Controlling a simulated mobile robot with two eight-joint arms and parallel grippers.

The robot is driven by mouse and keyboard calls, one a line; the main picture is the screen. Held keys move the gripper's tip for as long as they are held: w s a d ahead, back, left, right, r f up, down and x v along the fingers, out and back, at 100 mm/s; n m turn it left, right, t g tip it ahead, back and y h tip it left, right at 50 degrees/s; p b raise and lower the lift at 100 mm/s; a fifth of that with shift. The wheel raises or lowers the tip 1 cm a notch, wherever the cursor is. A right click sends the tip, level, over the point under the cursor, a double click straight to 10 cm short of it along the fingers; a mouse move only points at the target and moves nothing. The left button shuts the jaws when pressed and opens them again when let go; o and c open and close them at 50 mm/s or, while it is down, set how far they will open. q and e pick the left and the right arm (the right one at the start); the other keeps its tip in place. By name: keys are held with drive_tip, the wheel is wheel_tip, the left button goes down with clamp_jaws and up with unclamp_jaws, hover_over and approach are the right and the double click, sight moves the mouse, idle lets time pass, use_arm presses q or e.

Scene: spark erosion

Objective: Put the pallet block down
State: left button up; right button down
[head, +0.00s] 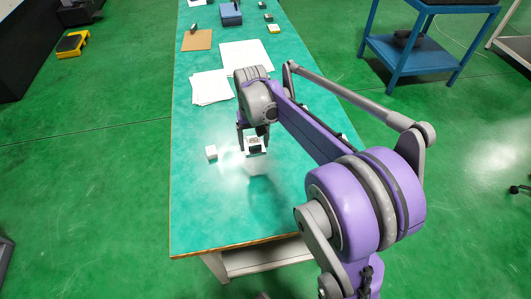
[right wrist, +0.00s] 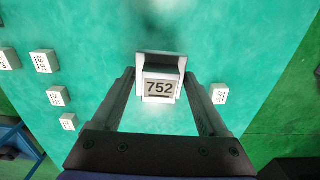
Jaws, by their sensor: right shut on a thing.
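The pallet block (right wrist: 160,88) is a small pale block with a dark part and a plate reading "752", held between the two fingers of my right gripper (right wrist: 159,76) in the right wrist view. In the head view my right gripper (head: 254,141) points down over the near half of the green table, with the block (head: 254,149) at its tips. A shadow lies on the table in front of it; I cannot tell exactly how high the block is. My left gripper is not in view.
A small white block (head: 211,152) stands just left of my right gripper on the green table (head: 200,205). The right wrist view shows several labelled blocks, one (right wrist: 219,94) close beside a finger. White papers (head: 246,56) lie farther back. The table's near end is clear.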

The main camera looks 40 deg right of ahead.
hover_over(255, 166)
wheel_tip(255, 166, down, 4)
drive_tip(key=shift+s+f, duration=0.1)
drive_tip(key=shift+f, duration=0.15)
drive_tip(key=shift+d+f+b, duration=0.1)
drive_tip(key=shift+f+b, duration=0.25)
drive_tip(key=shift+f, duration=1.85)
drive_tip(key=shift+f, duration=0.1)
